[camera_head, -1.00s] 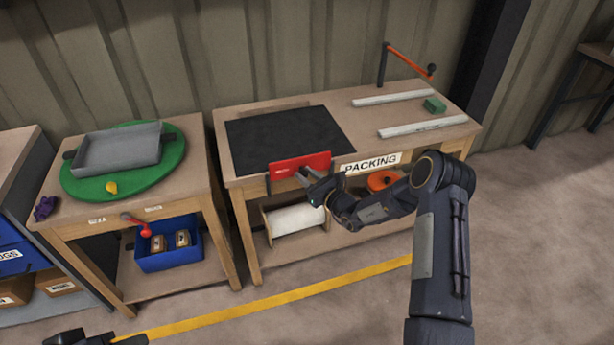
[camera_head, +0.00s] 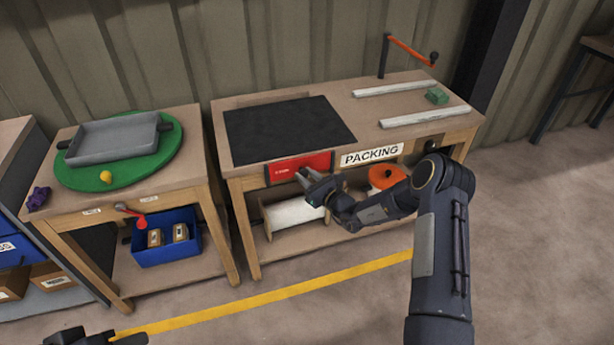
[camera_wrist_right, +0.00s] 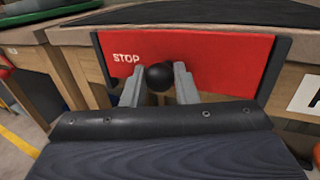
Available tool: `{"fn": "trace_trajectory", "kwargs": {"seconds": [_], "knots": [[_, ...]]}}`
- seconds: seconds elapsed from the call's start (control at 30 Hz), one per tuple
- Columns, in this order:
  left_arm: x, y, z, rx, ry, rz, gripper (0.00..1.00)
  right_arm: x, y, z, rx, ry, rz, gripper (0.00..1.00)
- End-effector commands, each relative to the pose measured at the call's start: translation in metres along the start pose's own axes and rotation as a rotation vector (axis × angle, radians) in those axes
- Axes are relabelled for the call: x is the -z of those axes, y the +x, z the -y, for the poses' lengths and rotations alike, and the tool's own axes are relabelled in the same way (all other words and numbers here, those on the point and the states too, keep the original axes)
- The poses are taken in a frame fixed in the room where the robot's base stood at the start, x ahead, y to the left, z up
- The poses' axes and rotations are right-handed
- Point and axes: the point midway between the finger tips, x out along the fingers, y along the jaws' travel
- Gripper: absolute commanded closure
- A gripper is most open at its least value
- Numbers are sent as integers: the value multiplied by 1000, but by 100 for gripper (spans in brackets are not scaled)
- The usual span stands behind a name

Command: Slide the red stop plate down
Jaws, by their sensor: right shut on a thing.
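The red stop plate (camera_head: 290,169) sits in a dark frame on the front edge of the packing bench, below the black mat. In the right wrist view the plate (camera_wrist_right: 215,58) shows the word STOP and a round black knob (camera_wrist_right: 159,76). My right gripper (camera_head: 304,175) is at the front of the plate. Its two grey fingers (camera_wrist_right: 158,82) are shut on the knob from both sides. My left gripper (camera_head: 92,337) shows only as a dark part at the bottom left edge, and its jaws cannot be made out.
The packing bench (camera_head: 385,100) carries a black mat (camera_head: 285,130), two pale rails, a green block (camera_head: 437,96) and an orange-handled crank (camera_head: 410,50). The left bench holds a green turntable (camera_head: 75,175) with a grey tray. A blue bin (camera_head: 168,252) stands below it.

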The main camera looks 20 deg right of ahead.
Motion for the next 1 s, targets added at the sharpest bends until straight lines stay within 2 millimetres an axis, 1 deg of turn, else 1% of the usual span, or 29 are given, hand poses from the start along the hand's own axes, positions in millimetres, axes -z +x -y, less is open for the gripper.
{"fn": "trace_trajectory", "kwargs": {"seconds": [0.03,0.07,0.1,0.33,0.43,0.53,0.7,0.8,0.9,1.0], "knots": [[0,0,0,0,0,0,64,8,-2,-2,-4,4,-19,100],[0,0,0,0,0,0,64,8,-2,-2,-4,4,-19,69],[0,0,0,0,0,0,64,8,-2,-2,-4,4,-19,66],[0,0,0,0,0,0,64,5,-2,-1,-2,3,-13,66],[0,0,0,0,0,0,64,4,-6,0,-1,3,-13,66],[1,-2,-1,0,0,0,64,4,-20,0,0,3,-13,66],[2,-4,-2,0,0,0,64,4,-50,0,0,4,-15,66],[2,-4,-2,0,0,0,64,5,-65,-1,-1,5,-16,66],[2,-5,-2,0,0,0,64,4,-74,-1,-2,4,-15,66],[2,-5,-2,0,0,0,64,5,-79,-1,-3,3,-14,66]]}}
